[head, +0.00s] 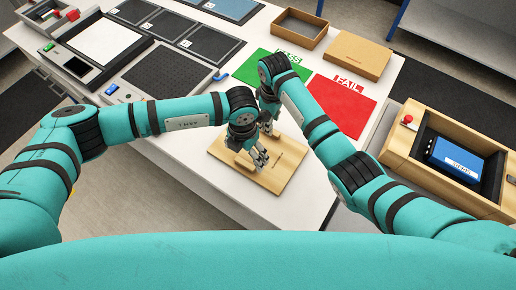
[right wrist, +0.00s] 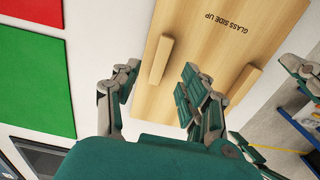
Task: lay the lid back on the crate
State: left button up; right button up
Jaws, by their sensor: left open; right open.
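The lid is a pale wooden board (head: 217,151) lying flat on the white table, with two raised wooden bars and "GLASS SIDE UP" printed on it (right wrist: 222,28). My left gripper (head: 254,160) is open just over the lid. My right gripper (head: 268,128) is open at the lid's far side, partly hidden by my arms. In the right wrist view its spread fingers (right wrist: 160,78) point toward one bar (right wrist: 160,59), which lies between their lines; contact is unclear. The crate (head: 408,139) stands open at the right, a blue-topped item (head: 456,157) in its dark lining.
A green mat (head: 258,84) and a red "FAIL" mat (head: 343,104) lie beyond the lid. An open cardboard box (head: 299,30) and a closed one (head: 358,54) stand behind. Devices with dark panels (head: 160,80) fill the table's left. A red button (head: 407,119) sits on the crate's edge.

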aim_at(246, 162)
pick_arm(q)
jog(key=shift+f, duration=2.35)
pick_arm(e)
jog(key=shift+f, duration=2.35)
pick_arm(q)
jog(key=c, duration=0.8)
pick_arm(e)
jog(key=c, duration=0.8)
pick_arm(q)
jog(key=shift+r, duration=0.1)
jog(key=c, duration=0.8)
pick_arm(e)
jog(key=shift+r, duration=0.1)
grip_shut()
